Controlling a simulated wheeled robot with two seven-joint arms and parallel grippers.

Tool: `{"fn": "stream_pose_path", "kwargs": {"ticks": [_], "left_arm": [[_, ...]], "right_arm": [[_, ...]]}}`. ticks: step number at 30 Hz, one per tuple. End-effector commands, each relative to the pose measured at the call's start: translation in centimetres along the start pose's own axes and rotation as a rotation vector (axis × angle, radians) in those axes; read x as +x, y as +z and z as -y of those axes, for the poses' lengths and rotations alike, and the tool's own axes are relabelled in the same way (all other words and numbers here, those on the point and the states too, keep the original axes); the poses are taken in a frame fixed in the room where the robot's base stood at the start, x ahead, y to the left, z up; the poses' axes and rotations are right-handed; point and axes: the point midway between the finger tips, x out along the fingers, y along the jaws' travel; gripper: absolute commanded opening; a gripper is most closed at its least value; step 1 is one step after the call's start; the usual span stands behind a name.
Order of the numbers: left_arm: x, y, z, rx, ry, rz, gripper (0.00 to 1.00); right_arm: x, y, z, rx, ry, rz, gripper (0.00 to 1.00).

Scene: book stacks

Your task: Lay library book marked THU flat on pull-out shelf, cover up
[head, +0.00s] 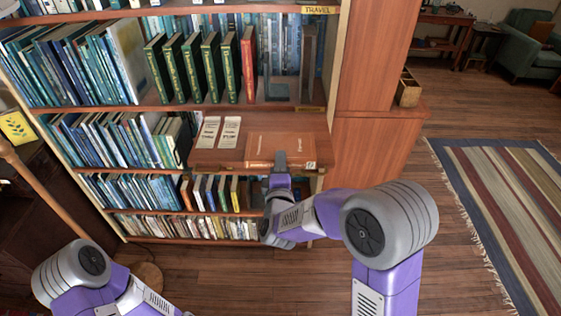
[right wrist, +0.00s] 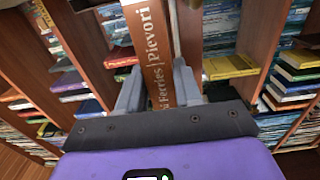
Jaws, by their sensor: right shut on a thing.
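An orange-brown book (head: 285,146) lies flat, cover up, at the right front of the pull-out shelf (head: 205,158), its spine facing me. I cannot tell whether it rests on the shelf or is just above it. A small pale label shows at the spine's right end, too small to read. My right gripper (head: 279,160) is shut on the book at its spine edge. In the right wrist view the spine (right wrist: 150,55), lettered "Ferries | Pievori", runs between the two fingers (right wrist: 158,90). My left arm shows at the lower left, but its gripper is out of view.
Two white printed cards (head: 207,132) (head: 230,132) lie on the pull-out shelf's left part. Above stand several green books (head: 195,68), a red book (head: 248,64) and a grey bookend (head: 279,90) beside a dark book (head: 308,60). Full book rows sit left and below.

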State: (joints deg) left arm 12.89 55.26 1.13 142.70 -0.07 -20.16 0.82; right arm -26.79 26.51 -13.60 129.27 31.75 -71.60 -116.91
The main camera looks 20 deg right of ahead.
Motion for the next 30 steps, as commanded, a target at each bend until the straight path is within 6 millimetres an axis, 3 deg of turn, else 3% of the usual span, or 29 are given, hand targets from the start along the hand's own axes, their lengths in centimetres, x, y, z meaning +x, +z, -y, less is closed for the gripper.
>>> {"fn": "stream_pose_path", "kwargs": {"ticks": [28,29,30], "left_arm": [[0.7,-0.03,0.26,0.0,0.0,0.0,0.43],[0.68,-0.03,0.25,0.0,0.0,0.0,0.43],[0.67,-0.03,0.25,0.0,0.0,0.0,0.43]], "right_arm": [[0.0,-0.06,1.12,0.001,0.006,-0.001,0.0],[0.0,-0.06,1.11,0.001,0.005,-0.001,0.37],[0.0,-0.06,1.1,0.001,0.005,-0.001,0.43]]}}
